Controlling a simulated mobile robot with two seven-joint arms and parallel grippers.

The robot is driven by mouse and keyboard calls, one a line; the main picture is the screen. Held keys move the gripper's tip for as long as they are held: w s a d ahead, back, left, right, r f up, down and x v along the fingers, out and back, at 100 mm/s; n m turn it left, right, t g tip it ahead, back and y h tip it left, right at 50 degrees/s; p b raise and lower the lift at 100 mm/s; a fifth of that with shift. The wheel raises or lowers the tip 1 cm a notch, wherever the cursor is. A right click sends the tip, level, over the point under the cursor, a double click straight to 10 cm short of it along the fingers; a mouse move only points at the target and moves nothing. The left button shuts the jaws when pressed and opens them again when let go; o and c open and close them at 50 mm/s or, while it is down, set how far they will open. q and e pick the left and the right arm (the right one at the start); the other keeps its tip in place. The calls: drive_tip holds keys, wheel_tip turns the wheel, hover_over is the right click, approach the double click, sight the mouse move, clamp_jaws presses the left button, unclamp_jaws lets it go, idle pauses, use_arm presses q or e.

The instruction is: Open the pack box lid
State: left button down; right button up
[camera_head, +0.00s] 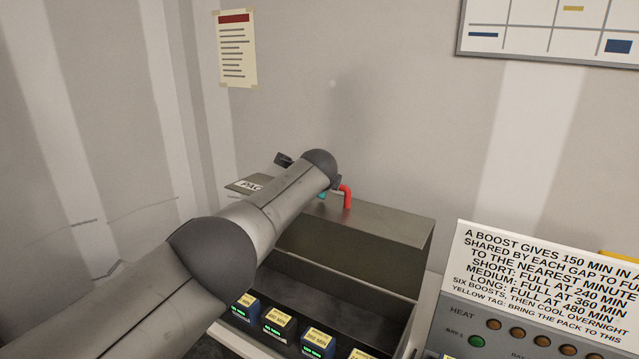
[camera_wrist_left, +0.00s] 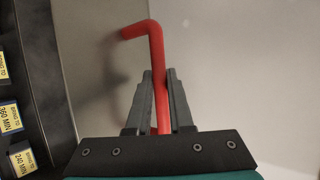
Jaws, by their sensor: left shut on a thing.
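The pack box (camera_head: 340,275) is a dark grey metal box at the centre of the head view. I cannot tell how far the lid is open. A red bent handle (camera_head: 347,196) stands at the top; it also shows in the wrist view (camera_wrist_left: 156,45). My left gripper (camera_wrist_left: 158,78) is shut on the red handle, its fingers on either side of the bar. In the head view my arm mostly hides this gripper. My right gripper is not in view.
Several small packs (camera_head: 279,318) with yellow labels and green displays stand along the front of the box. A grey control panel (camera_head: 500,325) with lamps and a printed sign (camera_head: 545,270) stand at the right. A wall is close behind.

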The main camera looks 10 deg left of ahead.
use_arm(q)
drive_tip(key=shift+w+f, duration=0.1)
drive_tip(key=shift+f, duration=0.1)
idle(0.5)
drive_tip(key=c, duration=0.8)
unclamp_jaws()
drive_tip(key=shift+w, duration=0.1)
drive_tip(key=shift+d+r, duration=0.1)
drive_tip(key=shift+r, duration=0.1)
drive_tip(key=shift+s+r+p, duration=0.3)
drive_tip(key=shift+s+p, duration=0.05)
drive_tip(key=shift+p, duration=0.05)
drive_tip(key=shift+p+v, duration=0.35)
drive_tip(key=shift+v, duration=3.05)
drive_tip(key=b+v, duration=0.1)
drive_tip(key=v, duration=0.6)
drive_tip(key=shift+s, duration=0.2)
